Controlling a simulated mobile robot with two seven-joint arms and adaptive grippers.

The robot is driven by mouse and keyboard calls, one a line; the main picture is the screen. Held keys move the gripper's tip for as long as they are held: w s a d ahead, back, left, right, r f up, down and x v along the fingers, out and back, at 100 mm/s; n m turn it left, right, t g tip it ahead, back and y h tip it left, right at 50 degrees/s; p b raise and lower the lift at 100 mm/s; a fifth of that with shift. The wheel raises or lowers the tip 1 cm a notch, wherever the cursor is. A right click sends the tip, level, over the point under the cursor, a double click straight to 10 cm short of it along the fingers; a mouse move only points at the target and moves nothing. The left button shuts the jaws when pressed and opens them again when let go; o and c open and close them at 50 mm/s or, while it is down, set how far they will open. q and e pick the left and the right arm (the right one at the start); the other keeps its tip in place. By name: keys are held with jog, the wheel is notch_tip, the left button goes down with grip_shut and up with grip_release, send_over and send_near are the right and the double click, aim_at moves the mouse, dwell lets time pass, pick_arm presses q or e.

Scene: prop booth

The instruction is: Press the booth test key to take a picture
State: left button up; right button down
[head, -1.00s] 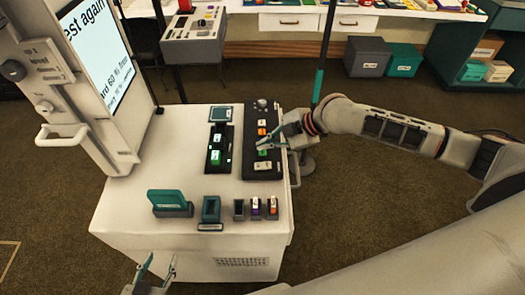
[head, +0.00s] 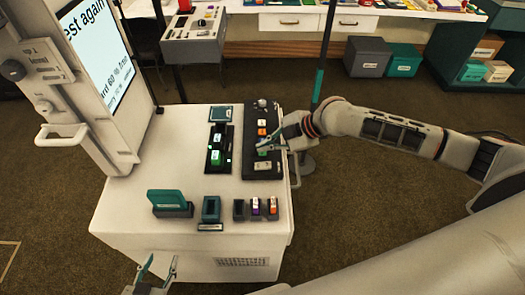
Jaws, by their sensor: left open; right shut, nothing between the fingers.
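A black key panel (head: 250,172) lies along the right side of the white booth counter. It carries a grey knob (head: 262,103), a white key (head: 262,123), an orange key (head: 262,132), a green key (head: 262,153) and a pale key (head: 262,166). The labels are too small to read, so I cannot tell which is the test key.
A booth screen (head: 103,50) at left shows cut-off text including "est again". A black tray with a green-lit item (head: 217,157) lies left of the panel. A teal block (head: 166,200), a teal holder (head: 211,209) and small cartridges (head: 272,206) stand along the counter's front.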

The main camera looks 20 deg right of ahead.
jog(key=shift+f, duration=0.4)
dwell(0.6)
jog(key=shift+r, duration=0.1)
jog(key=shift+r+p, duration=0.7)
jog(key=shift+p, duration=0.05)
jog(key=shift+r, duration=0.15)
notch_tip(320, 180, up, 2)
jog(key=shift+r+p, duration=0.1)
jog(key=shift+p, duration=1)
jog(key=shift+r, duration=1.25)
